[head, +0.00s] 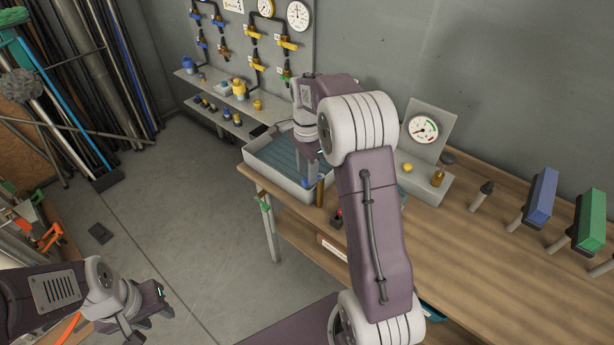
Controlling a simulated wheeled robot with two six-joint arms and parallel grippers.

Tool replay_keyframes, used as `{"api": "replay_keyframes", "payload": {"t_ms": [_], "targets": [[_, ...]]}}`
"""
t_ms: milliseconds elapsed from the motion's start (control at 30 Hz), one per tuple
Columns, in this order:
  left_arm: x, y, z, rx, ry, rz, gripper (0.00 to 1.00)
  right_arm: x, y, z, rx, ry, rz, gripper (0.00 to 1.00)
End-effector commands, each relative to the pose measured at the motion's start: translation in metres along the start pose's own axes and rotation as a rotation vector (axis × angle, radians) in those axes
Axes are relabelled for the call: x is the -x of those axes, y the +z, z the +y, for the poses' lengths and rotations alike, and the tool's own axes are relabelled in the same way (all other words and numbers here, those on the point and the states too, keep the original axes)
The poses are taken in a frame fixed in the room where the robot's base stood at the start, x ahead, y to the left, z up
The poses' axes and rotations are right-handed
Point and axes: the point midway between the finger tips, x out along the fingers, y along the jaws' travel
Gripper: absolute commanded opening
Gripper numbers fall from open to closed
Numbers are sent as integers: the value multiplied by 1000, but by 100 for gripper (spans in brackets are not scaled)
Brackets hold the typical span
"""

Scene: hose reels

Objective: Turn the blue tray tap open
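A pale tray (260,172) with a ribbed blue-grey floor stands at the left end of the wooden bench. A small blue part (306,183), which looks like the tray tap, shows at the tray's front right corner. My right gripper (319,170) points down just above and beside it. The forearm and wrist hide much of the fingers, so I cannot tell whether they touch the tap or are open. My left gripper (149,318) is at the lower left, away from the bench, with its fingers apart and nothing between them.
A gauge block (422,130) with a yellow knob and a brass fitting stands right of my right arm. A brown upright cylinder (320,190) and a dark red-based item (337,218) are near the tap.

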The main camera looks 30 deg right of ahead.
Motion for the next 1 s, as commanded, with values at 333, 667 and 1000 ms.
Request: {"api": "replay_keyframes", "payload": {"t_ms": [333,667,1000], "targets": [[1,0,0,0,0,0,36,-29,0,0,1,0,0,40],[1,0,0,0,0,0,36,-28,0,0,1,-1,0,0],[7,-1,0,0,0,0,36,-27,-1,7,136,-1,1,0]]}}
